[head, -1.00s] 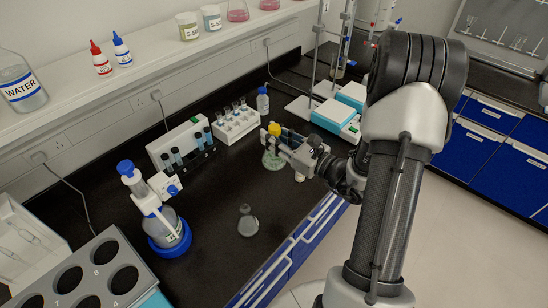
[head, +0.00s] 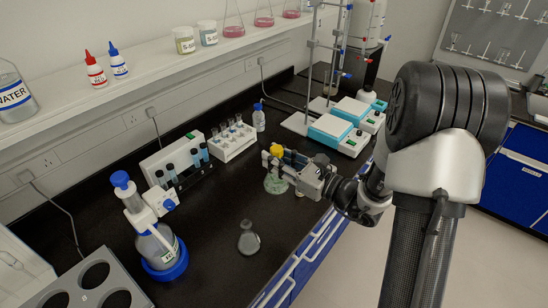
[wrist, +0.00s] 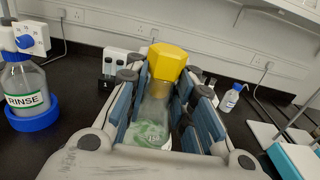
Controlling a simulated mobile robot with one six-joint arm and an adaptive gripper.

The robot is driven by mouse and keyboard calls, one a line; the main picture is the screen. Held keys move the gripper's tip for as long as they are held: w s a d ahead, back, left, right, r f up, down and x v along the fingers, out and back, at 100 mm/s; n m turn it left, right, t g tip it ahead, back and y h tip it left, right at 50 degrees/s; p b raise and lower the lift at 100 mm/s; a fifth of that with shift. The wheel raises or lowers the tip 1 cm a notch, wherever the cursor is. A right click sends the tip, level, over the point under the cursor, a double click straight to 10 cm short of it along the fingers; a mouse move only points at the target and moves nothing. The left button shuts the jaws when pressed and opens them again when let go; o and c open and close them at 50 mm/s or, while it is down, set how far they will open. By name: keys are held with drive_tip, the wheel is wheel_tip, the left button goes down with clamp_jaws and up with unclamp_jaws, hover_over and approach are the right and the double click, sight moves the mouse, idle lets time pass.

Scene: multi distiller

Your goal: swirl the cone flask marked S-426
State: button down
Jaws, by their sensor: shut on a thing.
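A cone flask (head: 275,184) with pale green contents and a yellow stopper (head: 277,150) is upright at the bench's middle. My gripper (head: 280,164) is shut on its neck from the right. In the wrist view the flask (wrist: 150,128) is between the fingers, with its yellow stopper (wrist: 167,62) above them. No S-426 marking can be read on it; only a graduation figure shows. I cannot tell whether its base touches the bench. A second cone flask (head: 249,241), with grey contents, stands apart, nearer the front.
A rinse bottle (head: 157,249) in a blue ring stands at left. A tube rack (head: 233,142), a vial block (head: 178,166) and a small blue-capped bottle (head: 259,118) stand behind the held flask. Hotplates (head: 330,131) are at right. Bare bench lies around the second flask.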

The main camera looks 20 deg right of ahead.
drive_tip(key=w+d, duration=0.1)
drive_tip(key=w, duration=0.5)
drive_tip(key=s+a, duration=0.2)
drive_tip(key=s, duration=0.1)
drive_tip(key=s+a, duration=0.1)
drive_tip(key=s, duration=0.1)
drive_tip(key=shift+r, duration=0.1)
drive_tip(key=d, duration=0.1)
drive_tip(key=s+d, duration=0.1)
drive_tip(key=d, duration=0.1)
drive_tip(key=shift+d+p, duration=0.3)
drive_tip(key=shift+p, duration=0.1)
drive_tip(key=shift+w+d, duration=0.8)
drive_tip(key=shift+w, duration=0.35)
drive_tip(key=shift+s, duration=0.1)
